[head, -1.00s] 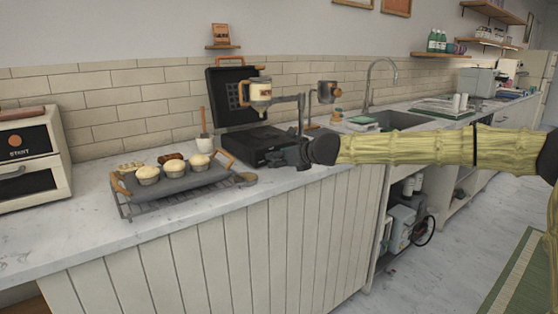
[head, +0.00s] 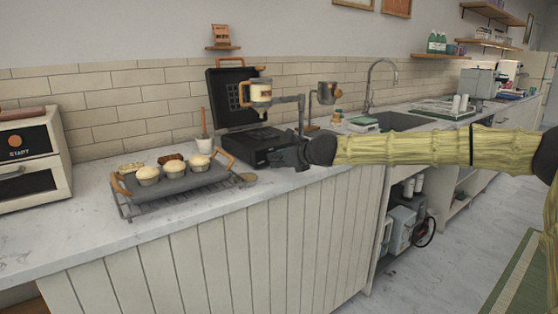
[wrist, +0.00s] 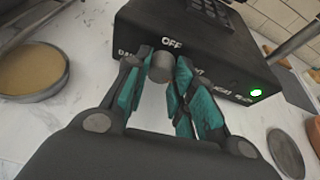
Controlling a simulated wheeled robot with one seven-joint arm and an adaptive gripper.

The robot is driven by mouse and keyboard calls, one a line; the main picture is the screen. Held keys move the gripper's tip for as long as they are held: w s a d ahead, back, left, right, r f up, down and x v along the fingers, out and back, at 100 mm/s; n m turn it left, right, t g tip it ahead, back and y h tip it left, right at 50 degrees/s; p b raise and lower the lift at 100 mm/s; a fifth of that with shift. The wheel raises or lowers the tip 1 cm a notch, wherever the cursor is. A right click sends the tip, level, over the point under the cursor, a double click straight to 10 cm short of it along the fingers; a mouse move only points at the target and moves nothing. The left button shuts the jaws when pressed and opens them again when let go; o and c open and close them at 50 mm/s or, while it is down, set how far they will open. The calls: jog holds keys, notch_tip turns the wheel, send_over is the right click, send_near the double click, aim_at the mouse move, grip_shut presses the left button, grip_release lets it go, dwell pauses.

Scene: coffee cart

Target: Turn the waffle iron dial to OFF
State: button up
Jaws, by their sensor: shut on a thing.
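The black waffle iron (head: 262,139) stands on the counter with its lid raised. In the wrist view its front panel (wrist: 213,66) shows the word OFF just above a grey round dial (wrist: 163,67). My gripper (wrist: 160,72) has its teal pads on both sides of the dial, shut on it. Other lettering to the left and right of the dial is partly covered by the fingers. No pointer mark on the dial can be made out. A green light (wrist: 256,92) glows at the right of the panel. In the head view my gripper (head: 280,158) is at the iron's front and hides the dial.
A rack with a grey muffin tray (head: 190,184) stands left of the iron. A batter dispenser (head: 260,93) hangs by the lid. A round pan (wrist: 40,70) lies left in the wrist view. The sink (head: 400,121) is to the right. The counter's front edge runs below my gripper.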

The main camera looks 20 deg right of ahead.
jog(key=shift+a+f+n+t+h+b, duration=0.15)
jog(key=shift+n+t+h+b, duration=0.15)
jog(key=shift+n+h+b, duration=0.35)
jog(key=shift+n+t+h+b, duration=0.3)
jog(key=shift+n+h+b, duration=0.25)
jog(key=shift+n+b, duration=0.45)
jog(key=shift+n, duration=0.25)
jog(key=o, duration=1)
jog(key=shift+s, duration=0.1)
jog(key=shift+o, duration=0.2)
jog(key=shift+r+p, duration=0.2)
jog(key=shift+p, duration=0.1)
